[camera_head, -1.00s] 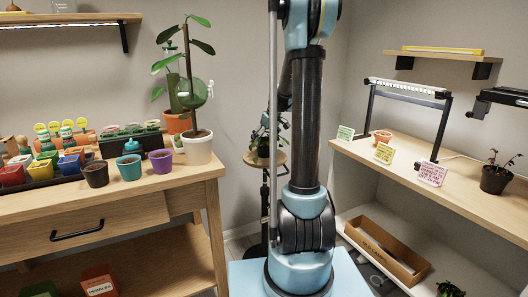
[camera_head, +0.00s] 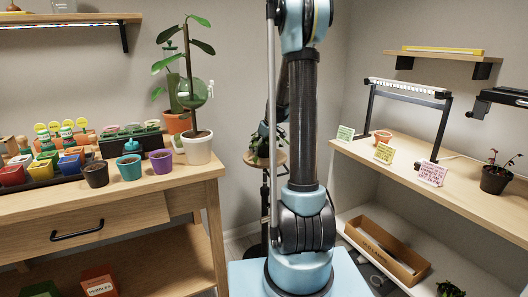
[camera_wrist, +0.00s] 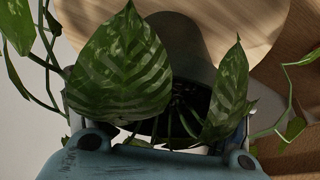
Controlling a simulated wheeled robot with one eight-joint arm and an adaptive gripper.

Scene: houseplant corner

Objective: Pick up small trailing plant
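The small trailing plant (camera_wrist: 118,70) fills the middle of the wrist view, with large green variegated leaves and thin vines hanging at both sides. Its dark pot (camera_wrist: 190,92) shows between the leaves, over or on a round wooden stand top (camera_wrist: 235,25). My gripper (camera_wrist: 160,118) is at the plant, with its fingers spread on either side of the pot. The leaves hide the fingertips, so I cannot tell whether they touch the pot. In the head view the stand (camera_head: 258,162) is behind my arm, which covers most of the plant.
A wooden bench (camera_head: 110,205) with several coloured pots and a tall potted plant (camera_head: 197,145) stands at the left. A shelf unit (camera_head: 450,190) with small sign cards and a dark pot (camera_head: 494,180) stands at the right. A narrow floor gap lies between them.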

